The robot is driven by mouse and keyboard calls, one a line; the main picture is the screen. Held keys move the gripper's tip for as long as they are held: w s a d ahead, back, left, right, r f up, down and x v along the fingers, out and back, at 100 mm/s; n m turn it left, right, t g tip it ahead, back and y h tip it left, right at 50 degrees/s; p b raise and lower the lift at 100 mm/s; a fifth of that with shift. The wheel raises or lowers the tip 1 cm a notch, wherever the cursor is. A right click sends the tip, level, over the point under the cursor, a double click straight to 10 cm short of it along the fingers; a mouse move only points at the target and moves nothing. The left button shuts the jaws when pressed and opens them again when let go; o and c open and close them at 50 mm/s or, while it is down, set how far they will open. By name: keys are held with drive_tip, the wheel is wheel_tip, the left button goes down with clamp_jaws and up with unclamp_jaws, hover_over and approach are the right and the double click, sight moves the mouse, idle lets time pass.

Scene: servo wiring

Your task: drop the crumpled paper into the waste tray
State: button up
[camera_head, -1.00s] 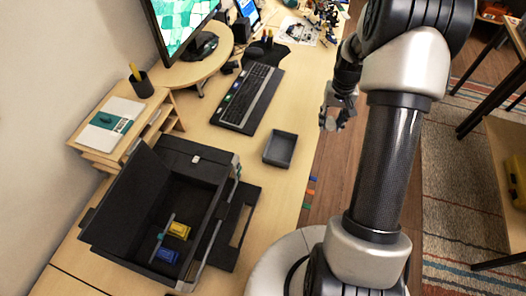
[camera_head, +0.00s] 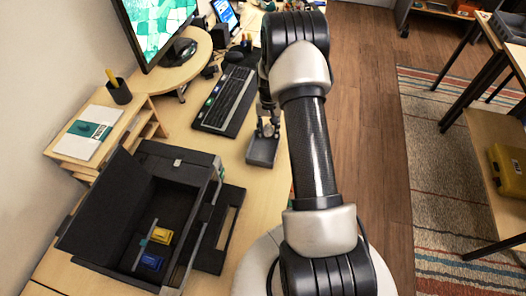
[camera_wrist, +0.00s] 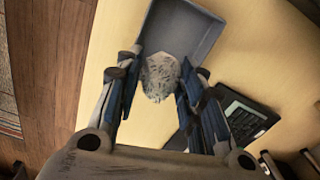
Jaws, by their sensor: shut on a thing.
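The crumpled paper (camera_wrist: 160,76) is a grey-white ball between the fingers of my gripper (camera_wrist: 155,88) in the wrist view. My gripper is shut on it. The waste tray (camera_wrist: 205,22) is a dark grey rectangular tray just beyond the paper in that view, and the paper overlaps its near part. In the head view the tray (camera_head: 262,152) stands on the desk near its right edge, and my gripper (camera_head: 267,131) is over its far end. The paper cannot be made out clearly there. The height above the tray is hard to tell.
An open black printer (camera_head: 150,215) with yellow and blue cartridges stands at the front left. A keyboard (camera_head: 225,100) lies left of the tray. A wooden organiser (camera_head: 100,135) stands at the wall. Bare desk lies between tray and printer.

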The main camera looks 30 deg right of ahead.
drive_tip(key=shift+f+b, duration=0.65)
drive_tip(key=shift+f, duration=0.95)
drive_tip(key=o, duration=0.8)
drive_tip(key=shift+r, duration=0.15)
wheel_tip(320, 180, up, 12)
drive_tip(key=shift+f, duration=0.1)
